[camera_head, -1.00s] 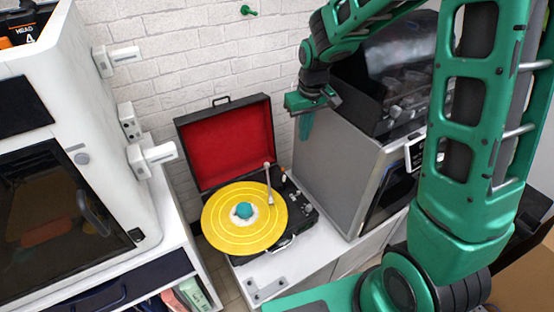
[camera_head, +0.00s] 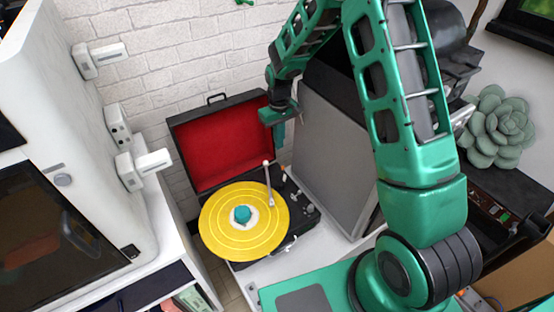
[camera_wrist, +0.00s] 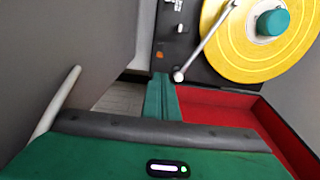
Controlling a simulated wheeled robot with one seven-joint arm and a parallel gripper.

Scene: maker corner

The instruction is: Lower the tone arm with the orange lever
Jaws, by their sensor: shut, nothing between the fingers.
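The record player (camera_head: 300,222) stands open on a white surface, its lid (camera_head: 217,150) lined in red. A yellow record (camera_head: 222,220) with a teal centre lies on its platter. The pale tone arm (camera_head: 269,185) runs along the record's right side; the wrist view shows it (camera_wrist: 208,45) reaching over the record's edge. My gripper (camera_head: 279,148) is shut and empty, pointing down near the lid's right edge. In the wrist view its fingers (camera_wrist: 162,90) are beside the tone arm's round pivot end, apparently apart from it.
A grey-sided machine (camera_head: 325,150) stands close on the right of the player. A white cabinet machine (camera_head: 90,180) stands on the left. A white brick wall (camera_head: 190,60) is behind. A succulent (camera_head: 497,128) is at far right.

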